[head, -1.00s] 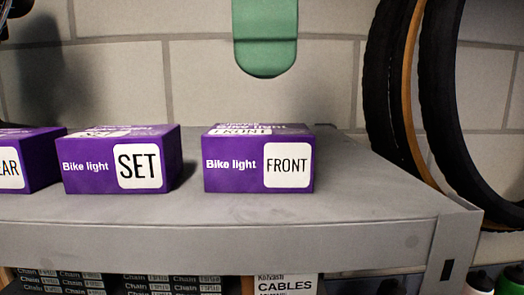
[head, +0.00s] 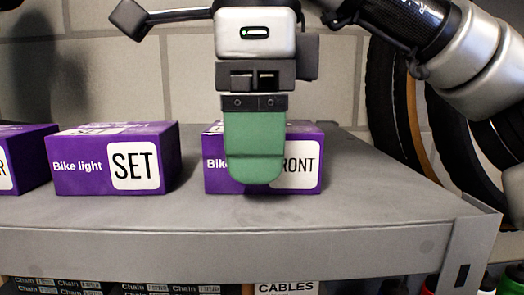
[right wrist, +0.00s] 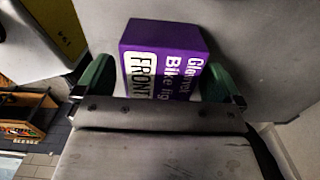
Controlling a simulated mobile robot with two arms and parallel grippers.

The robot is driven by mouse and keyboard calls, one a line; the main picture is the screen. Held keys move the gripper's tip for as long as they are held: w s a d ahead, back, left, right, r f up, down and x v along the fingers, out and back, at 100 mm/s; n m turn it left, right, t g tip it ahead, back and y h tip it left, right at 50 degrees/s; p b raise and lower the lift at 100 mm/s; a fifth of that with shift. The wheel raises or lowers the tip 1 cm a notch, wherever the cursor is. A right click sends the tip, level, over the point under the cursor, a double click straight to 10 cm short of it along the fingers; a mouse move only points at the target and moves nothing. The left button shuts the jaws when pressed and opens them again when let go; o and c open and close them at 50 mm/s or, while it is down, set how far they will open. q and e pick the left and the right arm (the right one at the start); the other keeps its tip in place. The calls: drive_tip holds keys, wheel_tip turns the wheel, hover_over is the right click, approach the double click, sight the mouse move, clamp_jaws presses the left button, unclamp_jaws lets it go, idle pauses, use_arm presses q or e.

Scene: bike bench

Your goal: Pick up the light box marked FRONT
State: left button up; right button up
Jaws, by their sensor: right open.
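The FRONT light box (head: 306,172) is purple with a white label and sits on the grey shelf. My right gripper (head: 255,150) points down at it, and its green near finger covers the middle of the box's front face. In the right wrist view the box (right wrist: 165,50) lies between the two spread green fingers (right wrist: 158,82), with its lettering showing. The right gripper is open; I cannot tell whether either finger touches the box. The far finger is hidden in the head view. My left gripper is not in view.
A similar SET box (head: 80,165) stands to the left with a gap, and another purple box (head: 25,150) is partly cut off farther left. The grey shelf (head: 380,215) is clear to the right. Black tyres (head: 383,100) hang behind at the right.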

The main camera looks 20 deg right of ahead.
drive_tip(key=shift+f, duration=0.8)
drive_tip(key=c, duration=1.1)
drive_tip(key=shift+o, duration=0.2)
drive_tip(key=shift+r, duration=0.1)
